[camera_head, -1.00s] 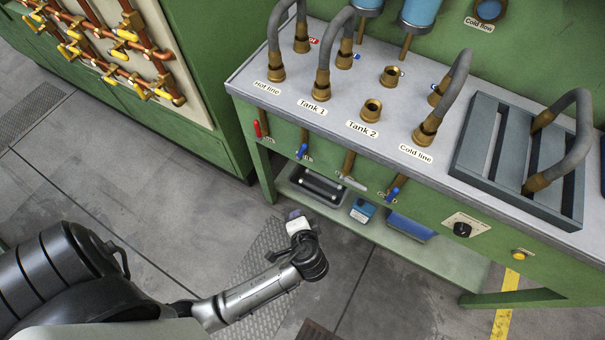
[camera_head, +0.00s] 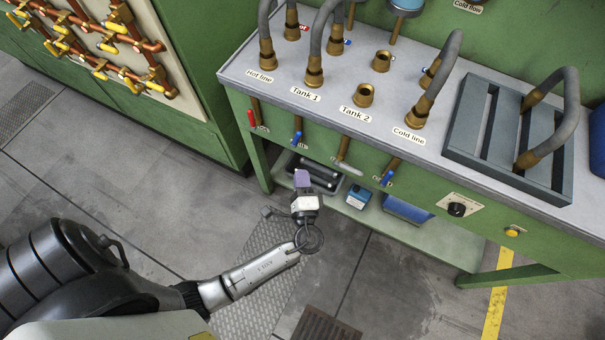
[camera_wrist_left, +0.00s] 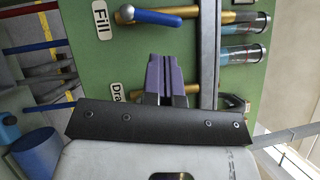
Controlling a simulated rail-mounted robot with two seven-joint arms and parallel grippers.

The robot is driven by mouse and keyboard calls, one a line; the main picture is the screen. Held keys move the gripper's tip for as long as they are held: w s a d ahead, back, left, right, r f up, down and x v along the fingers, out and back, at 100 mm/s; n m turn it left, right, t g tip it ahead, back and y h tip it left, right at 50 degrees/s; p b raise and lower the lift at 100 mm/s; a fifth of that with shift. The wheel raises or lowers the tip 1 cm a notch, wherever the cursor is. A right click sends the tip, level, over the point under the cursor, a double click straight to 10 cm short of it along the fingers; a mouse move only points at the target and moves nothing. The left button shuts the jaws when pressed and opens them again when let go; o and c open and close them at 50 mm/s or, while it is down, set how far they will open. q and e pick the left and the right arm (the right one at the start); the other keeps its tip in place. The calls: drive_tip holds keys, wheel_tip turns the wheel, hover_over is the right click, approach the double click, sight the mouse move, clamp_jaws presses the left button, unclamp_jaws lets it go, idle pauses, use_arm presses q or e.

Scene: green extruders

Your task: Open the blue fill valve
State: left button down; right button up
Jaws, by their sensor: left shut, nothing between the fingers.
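The fill valve has a blue lever (camera_wrist_left: 150,17) on a brass pipe, next to a "Fill" label (camera_wrist_left: 102,20) in the left wrist view. In the head view two blue levers hang on the bench front, one under Tank 1 (camera_head: 297,138) and one under Cold line (camera_head: 387,178). The labels beside them are too small to read there. My left gripper (camera_head: 302,178) is in front of the bench, below the lever under Tank 1. Its purple fingers (camera_wrist_left: 165,75) are shut and empty, apart from the blue lever. My right gripper is not in view.
A red lever (camera_head: 251,118) and a grey lever (camera_head: 347,168) also hang on the bench front. A "Drain" label (camera_wrist_left: 115,92) is partly covered by my gripper. A lower shelf (camera_head: 425,236) holds a tray and blue boxes. The floor in front is mostly clear.

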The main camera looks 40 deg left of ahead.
sight(298, 140)
use_arm(q)
drive_tip(key=x, duration=0.7)
drive_tip(key=shift+w+a, duration=0.25)
drive_tip(key=shift+w+a+r, duration=0.1)
drive_tip(key=shift+w+a, duration=0.25)
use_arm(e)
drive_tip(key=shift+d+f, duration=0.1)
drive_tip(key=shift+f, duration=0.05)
